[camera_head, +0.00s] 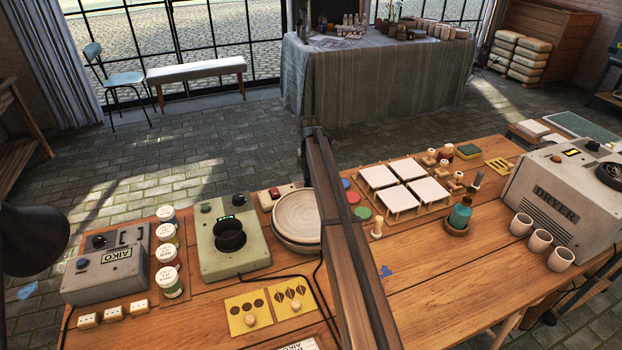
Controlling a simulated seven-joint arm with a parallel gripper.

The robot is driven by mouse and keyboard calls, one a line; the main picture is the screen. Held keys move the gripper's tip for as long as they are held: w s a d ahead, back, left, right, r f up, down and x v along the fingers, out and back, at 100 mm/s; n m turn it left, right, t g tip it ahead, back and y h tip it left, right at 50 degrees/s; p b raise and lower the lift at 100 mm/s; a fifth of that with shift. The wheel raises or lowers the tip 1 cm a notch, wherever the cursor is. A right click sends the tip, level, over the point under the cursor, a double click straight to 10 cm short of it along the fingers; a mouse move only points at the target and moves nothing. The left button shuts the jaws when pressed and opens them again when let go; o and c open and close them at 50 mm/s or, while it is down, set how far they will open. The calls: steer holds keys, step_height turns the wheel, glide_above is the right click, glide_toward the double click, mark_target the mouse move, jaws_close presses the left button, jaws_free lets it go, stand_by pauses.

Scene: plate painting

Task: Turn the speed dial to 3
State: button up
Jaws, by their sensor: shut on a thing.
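I cannot make out a label naming the speed dial. A grey AIKO control box (108,262) stands at the left of the table, with a dark round knob (98,241) on its top. To its right is a green device (215,262) with a black cup-like part (230,236), a small lit green display (226,218) and a small dark knob (206,208). The grey dryer (562,200) at the right also has a lit display and a knob. Settings are too small to read. I see no gripper fingers in this view.
A dark beam (345,230) crosses the middle, hiding part of the table. Paint jars (168,254) stand between AIKO box and green device. A pale plate (296,213), white tiles (378,177) and several cups (540,240) stand rightward. A black rounded object (35,238) fills the left edge.

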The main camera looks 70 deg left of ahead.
steer(key=shift+m, duration=0.4)
steer(key=m, duration=0.4)
steer(key=shift+m, duration=0.4)
steer(key=m, duration=1.2)
steer(key=shift+s+d+m, duration=0.1)
steer(key=shift+m, duration=0.2)
steer(key=m, duration=0.5)
steer(key=shift+m, duration=0.3)
steer(key=o, duration=1)
steer(key=shift+o, duration=0.2)
steer(key=shift+r, duration=0.1)
